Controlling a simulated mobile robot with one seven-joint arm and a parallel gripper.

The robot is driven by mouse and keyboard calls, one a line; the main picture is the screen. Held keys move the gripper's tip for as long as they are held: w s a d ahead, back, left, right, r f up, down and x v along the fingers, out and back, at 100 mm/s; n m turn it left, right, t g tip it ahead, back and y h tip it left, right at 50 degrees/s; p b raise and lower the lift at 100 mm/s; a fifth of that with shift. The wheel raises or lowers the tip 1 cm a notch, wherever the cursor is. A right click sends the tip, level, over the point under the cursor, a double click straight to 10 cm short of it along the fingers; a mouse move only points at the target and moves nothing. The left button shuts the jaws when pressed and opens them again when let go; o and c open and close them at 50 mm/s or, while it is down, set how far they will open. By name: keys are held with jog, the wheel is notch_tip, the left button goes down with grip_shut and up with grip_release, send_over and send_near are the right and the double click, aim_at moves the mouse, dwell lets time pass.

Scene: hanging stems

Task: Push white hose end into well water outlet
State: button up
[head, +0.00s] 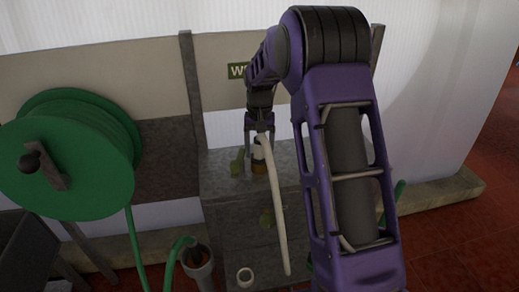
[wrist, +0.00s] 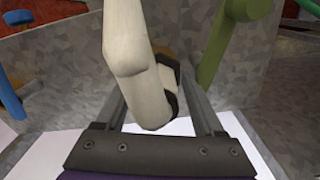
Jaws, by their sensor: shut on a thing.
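The white hose (head: 278,215) hangs down in a long curve in front of the grey stone block. My gripper (head: 259,138) is shut on its upper end, above the block top. In the wrist view the pale hose end (wrist: 128,45) lies between the fingers of my gripper (wrist: 160,100), with a dark ring beside it. A brass-coloured fitting (head: 259,168), apparently the well water outlet, stands on the block right below the hose end. A bit of brass shows behind the hose in the wrist view (wrist: 162,51). I cannot tell whether the hose end is inside it.
A green hose reel (head: 75,150) is at the left.

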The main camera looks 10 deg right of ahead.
jog(key=o, duration=1.4)
jog(key=shift+a, duration=0.15)
